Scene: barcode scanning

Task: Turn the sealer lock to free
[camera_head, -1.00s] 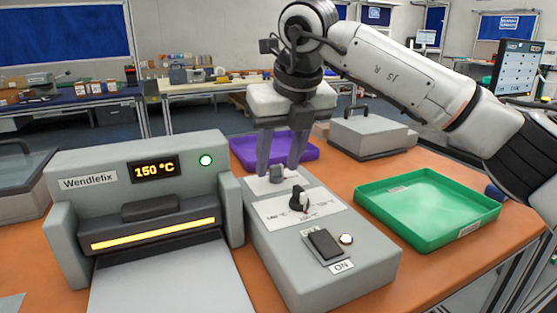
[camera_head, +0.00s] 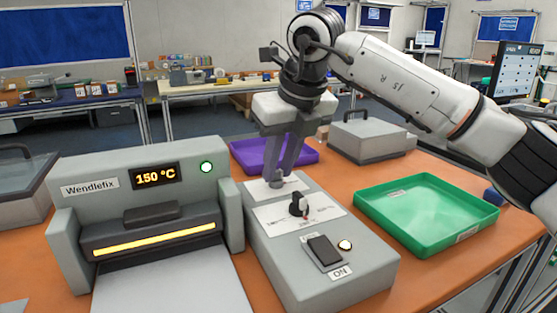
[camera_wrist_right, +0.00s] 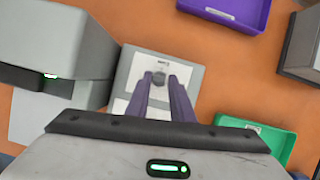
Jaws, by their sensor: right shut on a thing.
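The sealer (camera_head: 140,195), labelled Wendlefix, shows 150 °C and a lit green lamp. Beside it on the right is its long grey control box (camera_head: 330,280). The small grey lock knob (camera_head: 277,183) sits on a white label at the box's far end and shows in the right wrist view (camera_wrist_right: 158,77). My right gripper (camera_head: 282,178) reaches down from above with its fingers shut on this knob. The fingers partly hide the knob and its label, and I cannot read which way it points. My left gripper is not in view.
A black temperature dial (camera_head: 299,204) stands close in front of the lock knob. Nearer are a dark rocker switch (camera_head: 323,250) marked ON and a lit lamp (camera_head: 344,245). A purple tray (camera_head: 305,155) lies behind, a green tray (camera_head: 430,240) to the right.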

